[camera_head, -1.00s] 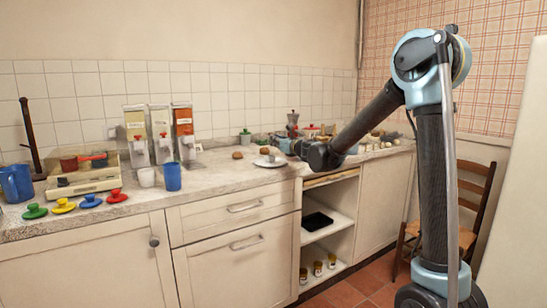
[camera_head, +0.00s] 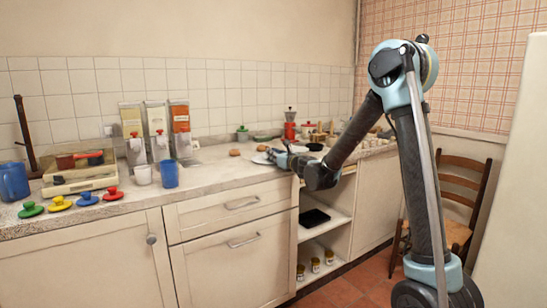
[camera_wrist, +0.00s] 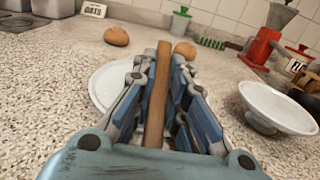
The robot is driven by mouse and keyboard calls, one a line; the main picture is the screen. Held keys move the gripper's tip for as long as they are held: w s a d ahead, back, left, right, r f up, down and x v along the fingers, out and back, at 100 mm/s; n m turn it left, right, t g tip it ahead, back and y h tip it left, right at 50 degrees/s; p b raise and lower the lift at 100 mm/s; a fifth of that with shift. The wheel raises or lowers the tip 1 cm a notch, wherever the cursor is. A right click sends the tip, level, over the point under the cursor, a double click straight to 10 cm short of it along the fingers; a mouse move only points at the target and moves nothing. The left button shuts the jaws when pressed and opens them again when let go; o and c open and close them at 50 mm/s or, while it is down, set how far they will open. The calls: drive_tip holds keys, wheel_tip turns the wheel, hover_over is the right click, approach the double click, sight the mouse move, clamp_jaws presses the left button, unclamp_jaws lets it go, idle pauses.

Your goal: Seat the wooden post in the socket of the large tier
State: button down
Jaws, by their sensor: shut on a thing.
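My gripper (camera_wrist: 166,85) is shut on the wooden post (camera_wrist: 157,95), a long brown stick between its blue-padded fingers. A large white plate (camera_wrist: 105,85), apparently the large tier, lies on the counter beyond and below the fingers. The fingers and post cover its middle, so its socket is hidden. I cannot tell whether the post touches it. In the head view, my gripper (camera_head: 284,152) is over the right part of the plate (camera_head: 260,160). A smaller white footed dish (camera_wrist: 284,106) stands to the right in the wrist view.
Two buns (camera_wrist: 115,36) lie behind the plate. A blue cup (camera_head: 168,174) and coloured lids (camera_head: 87,199) are on the left counter.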

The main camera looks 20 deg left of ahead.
drive_tip(key=shift+f, duration=0.15)
drive_tip(key=c, duration=1.6)
unclamp_jaws()
drive_tip(key=v, duration=1.7)
drive_tip(key=shift+s+r, duration=0.2)
drive_tip(key=shift+s, duration=0.05)
drive_tip(key=shift+d, duration=0.15)
